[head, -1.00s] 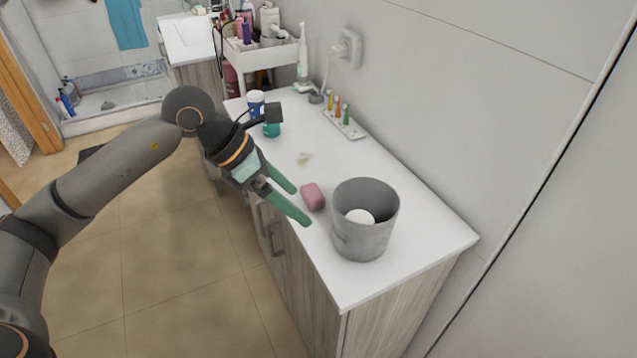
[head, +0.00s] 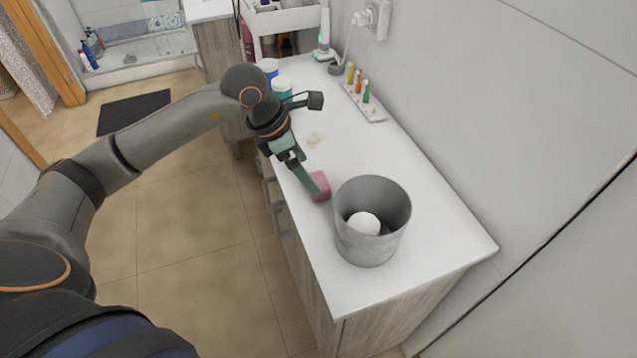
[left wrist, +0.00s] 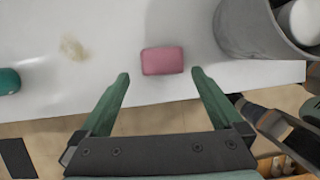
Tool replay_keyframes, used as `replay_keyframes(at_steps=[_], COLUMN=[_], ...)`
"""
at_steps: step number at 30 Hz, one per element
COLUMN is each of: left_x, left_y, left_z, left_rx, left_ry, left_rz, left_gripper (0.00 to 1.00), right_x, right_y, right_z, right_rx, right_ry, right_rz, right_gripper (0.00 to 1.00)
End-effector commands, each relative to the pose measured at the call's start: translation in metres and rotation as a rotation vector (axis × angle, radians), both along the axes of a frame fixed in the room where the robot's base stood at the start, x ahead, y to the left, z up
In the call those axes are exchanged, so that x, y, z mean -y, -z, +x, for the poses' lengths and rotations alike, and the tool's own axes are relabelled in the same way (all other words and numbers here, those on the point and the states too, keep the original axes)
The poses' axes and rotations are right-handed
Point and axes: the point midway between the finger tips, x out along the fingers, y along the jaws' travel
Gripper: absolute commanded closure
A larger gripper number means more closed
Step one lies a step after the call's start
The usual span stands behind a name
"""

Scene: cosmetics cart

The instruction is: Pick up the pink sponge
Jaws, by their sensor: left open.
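The pink sponge (head: 320,186) lies on the white countertop (head: 430,232), near its front edge and just left of the grey bin. My left gripper (head: 310,180) is at the sponge in the head view, and its finger partly overlaps the sponge there. In the left wrist view the sponge (left wrist: 162,61) lies ahead, between the lines of the two green fingers (left wrist: 160,75). The fingers are open with nothing between them, and the sponge sits slightly beyond their tips.
A grey bin (head: 358,242) holding a white round item (head: 363,223) stands right of the sponge. Blue and teal containers (head: 281,88) stand behind the gripper. A pale stain (head: 315,140) marks the counter.

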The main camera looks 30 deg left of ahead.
Motion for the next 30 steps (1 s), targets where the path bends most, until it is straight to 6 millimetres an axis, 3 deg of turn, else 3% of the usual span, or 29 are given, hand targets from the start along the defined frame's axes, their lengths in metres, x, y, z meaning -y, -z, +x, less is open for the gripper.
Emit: replay_keyframes(at_steps=[9,19,30], left_x=[0.017,0.018,0.018], left_y=[0.039,0.045,0.045], left_z=[0.010,0.012,0.012], left_rx=[-0.004,-0.001,-0.001], left_ry=[-0.001,0.000,0.000], left_rz=[-0.001,-0.001,-0.001], left_gripper=[0.00,0.01,0.43], right_x=[0.000,0.000,0.000], right_y=[-0.013,-0.013,-0.013], right_z=[0.002,0.002,0.003], right_rx=[0.005,0.006,0.006], right_ry=[0.000,0.000,0.000], right_rz=[0.001,0.000,0.000], right_gripper=[0.00,0.00,0.00])
